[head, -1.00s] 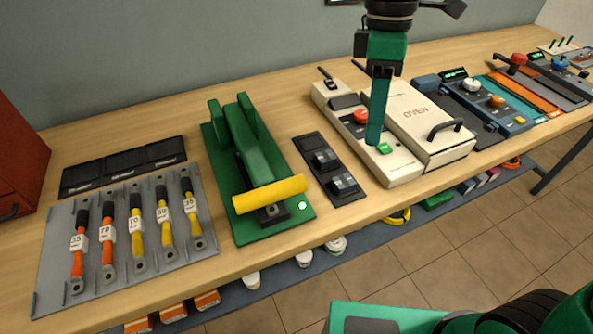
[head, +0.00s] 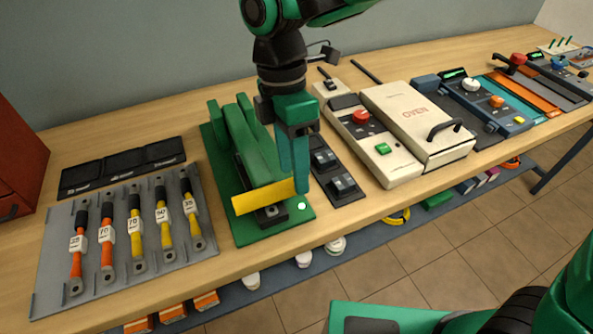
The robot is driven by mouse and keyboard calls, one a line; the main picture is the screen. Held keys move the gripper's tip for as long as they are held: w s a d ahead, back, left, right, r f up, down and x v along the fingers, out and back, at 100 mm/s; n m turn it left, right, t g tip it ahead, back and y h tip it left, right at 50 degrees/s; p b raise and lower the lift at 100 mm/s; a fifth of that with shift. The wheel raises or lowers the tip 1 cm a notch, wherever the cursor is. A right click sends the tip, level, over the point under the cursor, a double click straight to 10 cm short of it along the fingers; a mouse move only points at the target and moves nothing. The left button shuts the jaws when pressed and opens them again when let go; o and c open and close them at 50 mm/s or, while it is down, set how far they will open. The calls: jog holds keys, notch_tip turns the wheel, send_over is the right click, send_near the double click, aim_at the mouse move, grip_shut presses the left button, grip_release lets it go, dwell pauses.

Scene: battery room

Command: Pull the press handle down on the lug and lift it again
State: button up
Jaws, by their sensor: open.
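The green press (head: 219,142) stands on its green base plate on the bench. Its yellow handle (head: 262,197) lies across the front, above the dark die block (head: 271,215). My gripper (head: 301,188) points down at the right end of the yellow handle, with its fingers overlapping that end in the picture. The gripper is open; whether it touches the handle I cannot tell. A lug inside the die is too small to make out. Several cables with lugs (head: 137,235) lie on the grey tray at the left.
A dark tray with small metal dies (head: 338,185) sits just right of the press, close to my gripper. Farther right are a cream control box with red and green buttons (head: 384,168) and the oven (head: 415,112). A red cabinet (head: 18,150) stands at the far left.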

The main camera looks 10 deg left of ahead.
jog(key=shift+s+d+f, duration=0.15)
jog(key=shift+f, duration=0.9)
